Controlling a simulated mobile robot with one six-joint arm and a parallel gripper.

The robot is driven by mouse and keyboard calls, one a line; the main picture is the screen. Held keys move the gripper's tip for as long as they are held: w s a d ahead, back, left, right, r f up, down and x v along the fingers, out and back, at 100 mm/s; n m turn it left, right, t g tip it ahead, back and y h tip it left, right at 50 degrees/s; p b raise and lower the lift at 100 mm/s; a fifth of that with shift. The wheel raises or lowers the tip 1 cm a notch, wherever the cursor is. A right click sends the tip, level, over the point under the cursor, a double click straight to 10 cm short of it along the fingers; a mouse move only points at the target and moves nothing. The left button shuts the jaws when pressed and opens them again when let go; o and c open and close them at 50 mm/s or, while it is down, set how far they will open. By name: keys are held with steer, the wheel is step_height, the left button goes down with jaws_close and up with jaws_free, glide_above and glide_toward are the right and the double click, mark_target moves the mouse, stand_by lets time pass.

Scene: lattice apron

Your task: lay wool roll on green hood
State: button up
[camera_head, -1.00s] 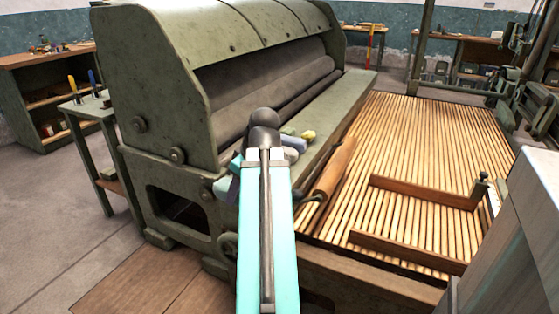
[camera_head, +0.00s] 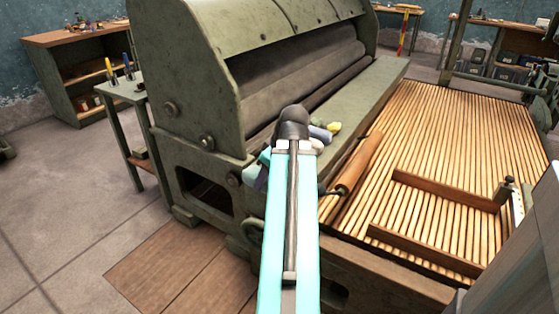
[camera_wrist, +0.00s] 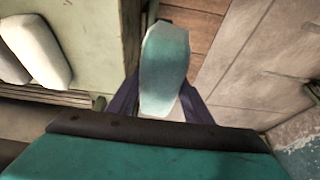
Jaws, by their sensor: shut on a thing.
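The green hood (camera_head: 200,60) is the curved, worn cover of the large machine, left of centre in the head view. My gripper (camera_wrist: 158,103) shows in the wrist view with dark fingers on both sides of a pale teal and whitish roll (camera_wrist: 165,65), which appears to be the wool roll. It is shut on this roll, held beside the edge of a green surface with wooden floor boards below. In the head view my gripper (camera_head: 262,168) is mostly hidden behind my arm, low in front of the machine's near end. The hood's top is bare where visible.
A wooden roller (camera_head: 358,163) lies by the slatted apron (camera_head: 450,130). A side table (camera_head: 122,90) with tools stands left.

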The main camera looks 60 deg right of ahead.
steer(key=shift+d+r+p, duration=0.1)
steer(key=shift+d+p, duration=0.4)
steer(key=shift+p, duration=2.55)
steer(key=shift+w+d+f+p, duration=0.25)
steer(key=shift+w+d+p, duration=0.3)
steer(key=shift+d+p, duration=1.15)
steer(key=shift+w+d+f+p, duration=0.3)
steer(key=shift+w+d+p, duration=0.3)
steer(key=shift+d, duration=2.05)
steer(key=shift+w+d+f+p, duration=0.25)
steer(key=shift+w+d+p, duration=0.25)
steer(key=shift+d+p, duration=1.2)
steer(key=shift+d+b, duration=0.45)
steer(key=shift+f, duration=1.75)
steer(key=shift+f, duration=0.15)
steer(key=o, duration=1.1)
steer(key=shift+c, duration=0.2)
